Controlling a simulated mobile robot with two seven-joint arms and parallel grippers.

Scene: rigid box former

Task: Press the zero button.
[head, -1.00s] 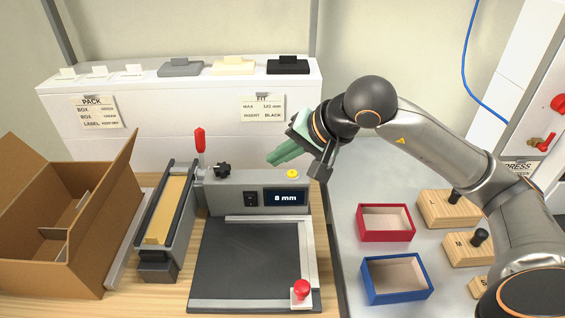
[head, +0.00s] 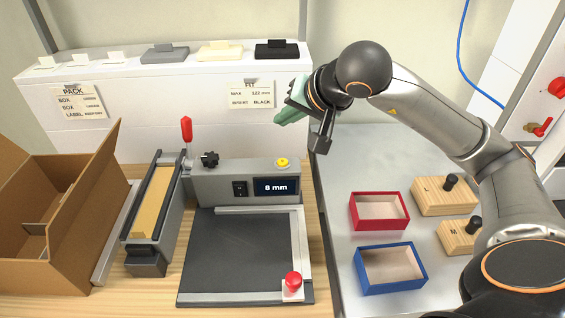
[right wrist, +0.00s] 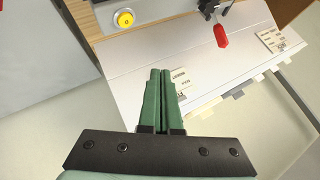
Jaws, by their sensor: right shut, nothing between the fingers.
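The yellow round button (head: 282,162) sits on top of the grey measuring unit (head: 215,187), above its dark display (head: 276,187), which reads 8 mm. The button also shows at the top of the right wrist view (right wrist: 125,19). My right gripper (head: 277,121) has green fingers and is behind and above the button in the head view, apart from it. In the right wrist view its fingers (right wrist: 160,73) are together with nothing between them. The button is up and left of the fingertips there. My left gripper is out of view.
A black knob (head: 209,160) and a red-handled lever (head: 187,130) stand left of the button. A red push knob (head: 293,281) is at the plate's front right. An open carton (head: 60,225) is at left; red (head: 379,211) and blue (head: 391,268) trays are at right.

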